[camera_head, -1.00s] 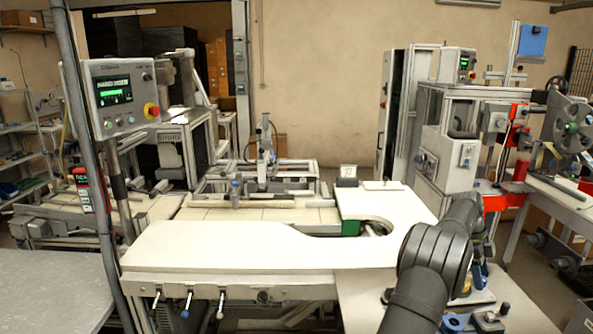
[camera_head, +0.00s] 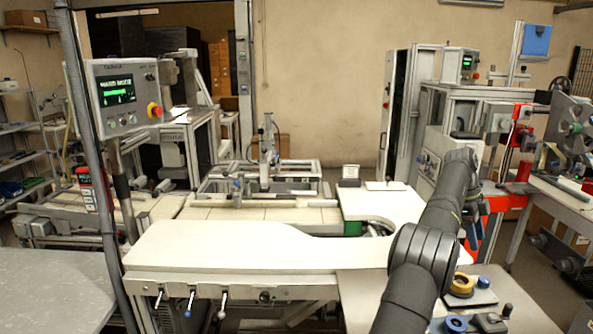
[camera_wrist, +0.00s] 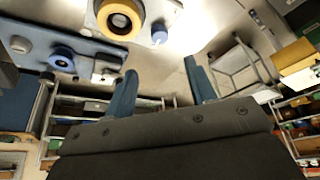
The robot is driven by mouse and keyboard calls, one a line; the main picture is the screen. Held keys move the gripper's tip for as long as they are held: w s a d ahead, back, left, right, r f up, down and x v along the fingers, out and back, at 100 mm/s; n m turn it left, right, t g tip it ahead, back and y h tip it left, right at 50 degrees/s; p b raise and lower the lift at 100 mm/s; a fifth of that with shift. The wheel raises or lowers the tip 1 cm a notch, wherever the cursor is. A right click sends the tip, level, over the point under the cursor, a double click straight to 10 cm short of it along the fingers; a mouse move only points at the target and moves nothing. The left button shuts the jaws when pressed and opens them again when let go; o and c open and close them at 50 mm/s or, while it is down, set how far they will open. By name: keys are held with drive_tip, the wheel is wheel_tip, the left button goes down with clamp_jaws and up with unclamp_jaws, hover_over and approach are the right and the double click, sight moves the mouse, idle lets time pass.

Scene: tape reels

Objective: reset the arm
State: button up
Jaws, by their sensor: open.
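My arm (camera_head: 425,250) rises from the lower right of the head view, over the right part of the bench. My gripper (camera_wrist: 161,84) shows two blue fingers set well apart in the wrist view, with nothing between them. In the head view the gripper is partly hidden behind my arm. A yellow tape reel (camera_head: 462,284) sits on a grey plate below the gripper, and a blue reel (camera_head: 455,324) lies nearer the front. In the wrist view the yellow reel (camera_wrist: 119,17) and the blue reel (camera_wrist: 61,58) are beyond the fingers, clear of them.
A cream worktop (camera_head: 220,246) spreads to the left, mostly clear. A machine with a red bracket (camera_head: 510,196) and reel wheels stands close on the right. A control panel (camera_head: 122,95) on a post stands at left. A blue-topped knob (camera_head: 484,283) is beside the yellow reel.

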sight(485, 279)
drive_tip(key=x, duration=1.1)
drive_tip(key=shift+s+d+f, duration=0.1)
drive_tip(key=shift+s+f, duration=0.05)
drive_tip(key=shift+f, duration=0.2)
drive_tip(key=shift+f+n, duration=0.1)
drive_tip(key=shift+n, duration=0.3)
drive_tip(key=n+t, duration=0.1)
drive_tip(key=n, duration=0.2)
drive_tip(key=shift+s+n+h, duration=0.15)
drive_tip(key=shift+n+h, duration=0.15)
drive_tip(key=shift+h, duration=0.1)
drive_tip(key=n+t, duration=0.2)
drive_tip(key=n, duration=0.2)
drive_tip(key=shift+s+n, duration=0.1)
drive_tip(key=shift+n, duration=0.3)
drive_tip(key=n+t, duration=0.2)
drive_tip(key=n, duration=0.2)
drive_tip(key=shift+s+n, duration=0.15)
drive_tip(key=shift+n, duration=0.15)
drive_tip(key=shift+s+d+n+t+y, duration=0.1)
drive_tip(key=shift+n+t+y, duration=0.2)
drive_tip(key=shift+n, duration=0.75)
drive_tip(key=shift+n+t+y, duration=0.1)
drive_tip(key=shift+n+t, duration=0.3)
drive_tip(key=shift+n, duration=0.65)
drive_tip(key=shift+s+r, duration=0.1)
drive_tip(key=shift+r, duration=0.35)
